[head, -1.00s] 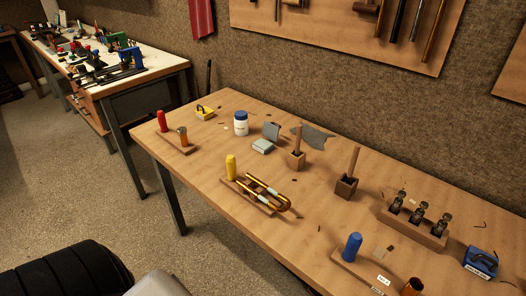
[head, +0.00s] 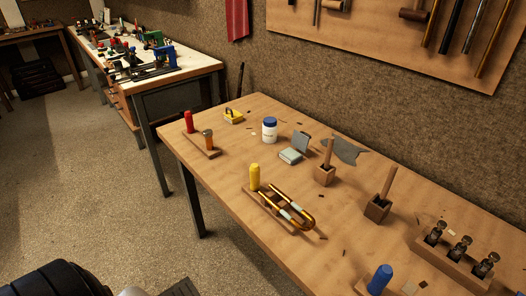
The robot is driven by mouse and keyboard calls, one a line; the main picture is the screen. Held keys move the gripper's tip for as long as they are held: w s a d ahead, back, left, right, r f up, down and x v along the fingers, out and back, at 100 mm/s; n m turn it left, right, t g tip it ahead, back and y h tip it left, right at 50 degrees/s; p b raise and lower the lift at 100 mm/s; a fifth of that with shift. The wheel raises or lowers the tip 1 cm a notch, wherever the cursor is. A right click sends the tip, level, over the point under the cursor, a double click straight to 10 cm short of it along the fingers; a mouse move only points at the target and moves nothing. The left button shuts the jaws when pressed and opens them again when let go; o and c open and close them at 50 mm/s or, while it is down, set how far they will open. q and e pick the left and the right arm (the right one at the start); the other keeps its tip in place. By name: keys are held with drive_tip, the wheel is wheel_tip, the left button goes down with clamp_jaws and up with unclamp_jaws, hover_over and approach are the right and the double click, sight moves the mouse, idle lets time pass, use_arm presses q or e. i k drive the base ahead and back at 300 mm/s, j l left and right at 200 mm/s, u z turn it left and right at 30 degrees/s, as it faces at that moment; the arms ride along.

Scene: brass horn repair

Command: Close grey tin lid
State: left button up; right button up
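The grey tin (head: 291,156) sits on the wooden workbench, between the white jar with a blue cap and a wooden block with an upright handle. Its lid (head: 301,142) stands raised at the back of the tin, so the tin is open. What is inside the tin is too small to tell. Neither gripper is in view. Dark rounded parts at the bottom left appear to be mine.
The workbench (head: 225,176) also holds a white jar (head: 269,131), a wooden block with a handle (head: 324,174), a grey cloth (head: 345,149), a yellow bottle (head: 254,177) beside a brass slide (head: 297,216), and a red bottle (head: 188,122).

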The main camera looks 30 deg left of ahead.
sight(300, 140)
drive_tip(key=i+u, duration=0.2)
drive_tip(key=u, duration=0.25)
drive_tip(key=i+l+u, duration=0.1)
drive_tip(key=u, duration=0.4)
drive_tip(key=i, duration=0.05)
